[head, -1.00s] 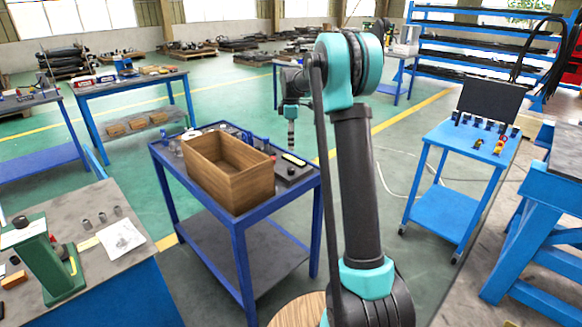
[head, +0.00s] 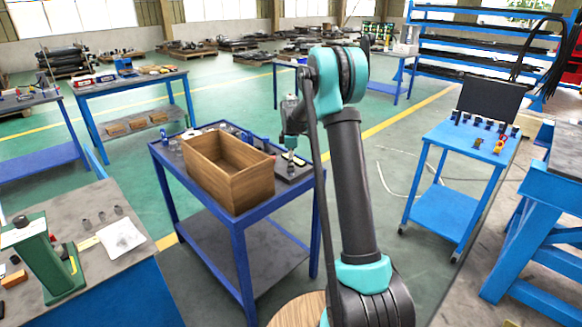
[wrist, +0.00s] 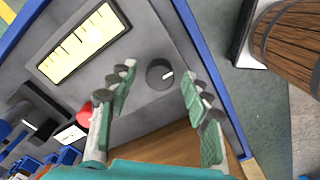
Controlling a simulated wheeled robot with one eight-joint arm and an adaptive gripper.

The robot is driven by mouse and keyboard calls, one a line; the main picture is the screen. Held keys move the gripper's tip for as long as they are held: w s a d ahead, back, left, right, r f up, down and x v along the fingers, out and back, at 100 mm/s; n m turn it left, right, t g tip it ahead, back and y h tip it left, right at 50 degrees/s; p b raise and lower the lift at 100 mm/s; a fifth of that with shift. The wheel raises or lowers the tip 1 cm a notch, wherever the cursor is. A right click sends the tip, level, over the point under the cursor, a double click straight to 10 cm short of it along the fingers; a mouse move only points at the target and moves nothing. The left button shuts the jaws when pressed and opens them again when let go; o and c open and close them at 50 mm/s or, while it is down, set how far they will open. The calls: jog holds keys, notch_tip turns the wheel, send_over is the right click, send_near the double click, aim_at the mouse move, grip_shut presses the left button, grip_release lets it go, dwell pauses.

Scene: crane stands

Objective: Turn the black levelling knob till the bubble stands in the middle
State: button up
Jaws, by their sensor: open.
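The black levelling knob (wrist: 160,74) shows in the wrist view, round with a white pointer mark on its face. It sits on a grey plate (wrist: 205,60). The level window (wrist: 84,42), pale yellow with dark graduation lines, lies up and left of the knob. I cannot make out the bubble clearly. My gripper (wrist: 156,92) is open, with fingers on the left and right of the knob and gaps on both sides. In the head view my gripper (head: 290,165) hangs over the right end of the blue-framed table (head: 250,215), and the knob is hidden there.
An open wooden box (head: 230,190) stands on the same table, close beside my gripper. A red round button (wrist: 84,116) is partly behind the left finger in the wrist view. A blue cart (head: 470,145) with small items stands to the right, across open floor.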

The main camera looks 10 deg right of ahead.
grip_shut()
